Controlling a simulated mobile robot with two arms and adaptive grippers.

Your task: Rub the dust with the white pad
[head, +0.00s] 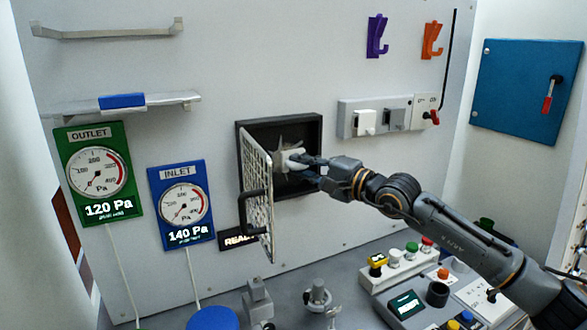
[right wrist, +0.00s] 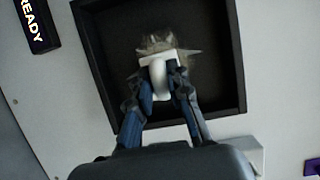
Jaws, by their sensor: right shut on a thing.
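My right gripper (head: 308,168) is shut on the white pad (head: 293,157) at the open dark wall recess (head: 309,130). In the right wrist view, the fingertips (right wrist: 160,90) hold the pad (right wrist: 157,72) by its white grip. A jagged grey-beige dust patch (right wrist: 155,42) shows on the recess's dark back, just beyond the pad. The pad overlaps its lower part; I cannot tell whether they touch. The patch is partly hidden in the head view too. My left gripper is not in view.
The hinged mesh door (head: 258,198) stands open left of the recess. The recess's raised frame (right wrist: 238,70) surrounds the gripper. A switch panel (head: 380,117) is above right. A button console (head: 410,275) lies below my right arm.

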